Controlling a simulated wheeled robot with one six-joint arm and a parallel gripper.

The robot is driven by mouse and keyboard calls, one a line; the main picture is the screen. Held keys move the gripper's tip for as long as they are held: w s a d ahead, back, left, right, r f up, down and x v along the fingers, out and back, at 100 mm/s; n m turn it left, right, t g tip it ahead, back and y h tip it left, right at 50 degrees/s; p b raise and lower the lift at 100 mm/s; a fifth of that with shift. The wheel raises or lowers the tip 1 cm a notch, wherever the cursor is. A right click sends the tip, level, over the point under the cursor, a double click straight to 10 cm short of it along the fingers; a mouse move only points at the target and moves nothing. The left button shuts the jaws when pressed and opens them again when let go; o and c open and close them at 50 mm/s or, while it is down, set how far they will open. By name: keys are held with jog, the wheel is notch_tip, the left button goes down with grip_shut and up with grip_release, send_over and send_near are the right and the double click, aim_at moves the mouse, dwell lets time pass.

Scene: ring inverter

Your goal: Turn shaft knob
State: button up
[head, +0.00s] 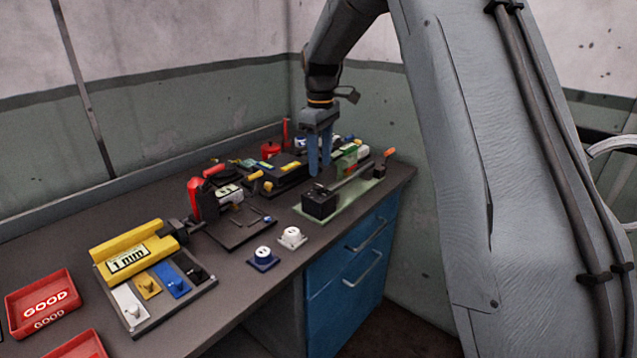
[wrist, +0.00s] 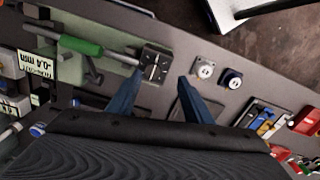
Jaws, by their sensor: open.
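A shaft fixture stands on a pale green plate (head: 337,212) at the right end of the bench. In the wrist view the black block (wrist: 155,64) has pale marks on top, and the shaft carries a green sleeve (wrist: 80,45). I cannot tell which part is the shaft knob. My gripper (head: 319,170) points down with blue fingers apart, above the block. In the wrist view my gripper (wrist: 160,85) is empty, with the block just beyond the fingertips.
A yellow gauge block (head: 126,250) and red trays (head: 42,299) lie farther left. Black devices with yellow handles (head: 284,173) crowd behind. The bench's front edge is close.

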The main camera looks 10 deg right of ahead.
aim_at(319, 185)
jog(key=shift+w+n, duration=0.4)
jog(key=shift+w, duration=0.5)
jog(key=shift+f+p, duration=1.1)
jog(key=shift+f, duration=2.6)
jog(key=c, duration=1.1)
jog(key=shift+o, duration=0.2)
jog(key=m, duration=0.4)
jog(key=shift+m+b, duration=0.3)
jog(key=shift+m, duration=2)
